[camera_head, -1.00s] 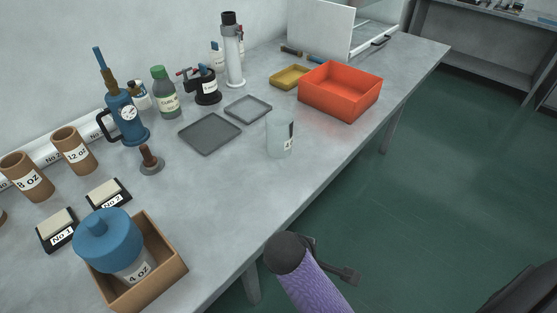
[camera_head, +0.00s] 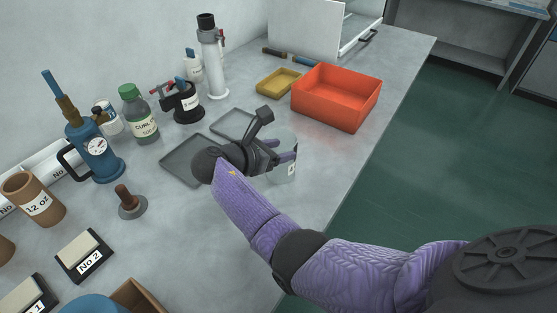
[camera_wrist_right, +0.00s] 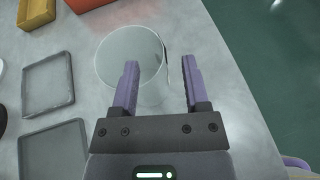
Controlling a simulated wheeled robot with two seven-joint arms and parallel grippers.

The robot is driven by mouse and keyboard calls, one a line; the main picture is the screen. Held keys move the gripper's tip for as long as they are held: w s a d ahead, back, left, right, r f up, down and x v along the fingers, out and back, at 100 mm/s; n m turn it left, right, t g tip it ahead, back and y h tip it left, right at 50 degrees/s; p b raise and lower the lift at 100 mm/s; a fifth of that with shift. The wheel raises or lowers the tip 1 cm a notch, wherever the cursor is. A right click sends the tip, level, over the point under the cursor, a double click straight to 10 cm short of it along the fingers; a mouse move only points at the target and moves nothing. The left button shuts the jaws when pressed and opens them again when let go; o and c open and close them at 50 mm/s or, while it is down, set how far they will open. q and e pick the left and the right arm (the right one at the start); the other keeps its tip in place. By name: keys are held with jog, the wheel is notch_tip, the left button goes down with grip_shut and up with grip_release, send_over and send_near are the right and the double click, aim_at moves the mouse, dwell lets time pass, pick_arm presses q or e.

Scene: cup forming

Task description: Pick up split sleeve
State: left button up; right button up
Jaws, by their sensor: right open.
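The split sleeve (camera_head: 283,172) is a pale grey, see-through cylinder standing upright on the bench, with a label low on its side. In the right wrist view the sleeve (camera_wrist_right: 120,60) shows its round open top and a dark line down its right side. My right gripper (camera_head: 284,150) is at the sleeve and partly hides it in the head view. In the right wrist view its purple fingers (camera_wrist_right: 158,64) are apart, one overlapping the sleeve and one to its right. I cannot tell whether they touch it. My left gripper is not in view.
Two flat grey trays (camera_head: 183,174) lie left of the sleeve. An orange bin (camera_head: 337,112) and a small yellow tray (camera_head: 278,88) are behind it. A clamp, bottles and a blue pump (camera_head: 95,150) stand along the wall. The bench edge is close on the right.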

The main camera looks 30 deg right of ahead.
aim_at(296, 147)
jog(key=x, duration=0.4)
jog(key=shift+a+b, duration=0.1)
jog(key=shift+b, duration=0.3)
grip_shut()
dwell(0.9)
